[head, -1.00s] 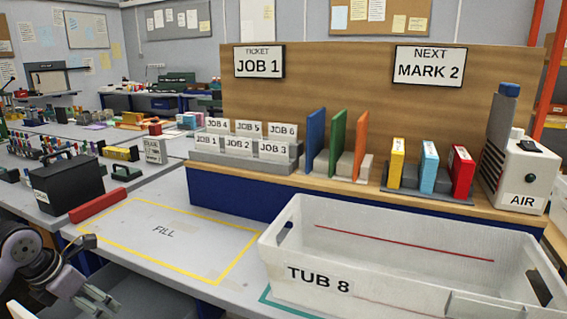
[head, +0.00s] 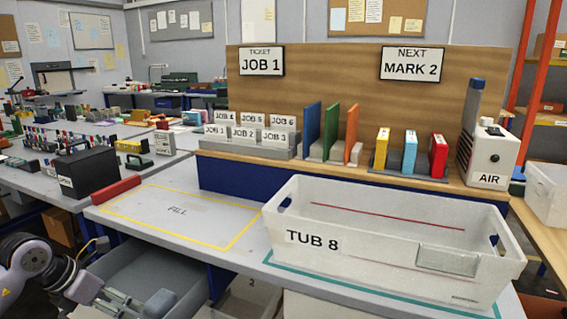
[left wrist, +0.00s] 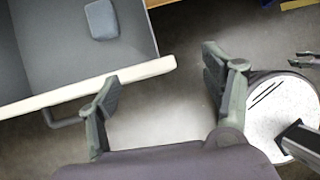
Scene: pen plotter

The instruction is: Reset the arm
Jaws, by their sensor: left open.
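My left arm enters at the lower left of the head view. My left gripper (head: 138,303) is low, in front of the bench and by an open grey drawer. The drawer (left wrist: 70,95), with a pale front edge and a handle, is beside the left finger. A small blue-grey block (left wrist: 101,19) lies in it. My right gripper is not seen in the head view.
A white tub marked TUB 8 (head: 385,225) stands on the bench to the right. The yellow-outlined FILL area (head: 178,211) is empty. A red bar (head: 116,190) lies by its left corner. The AIR unit (head: 487,157) stands at the right.

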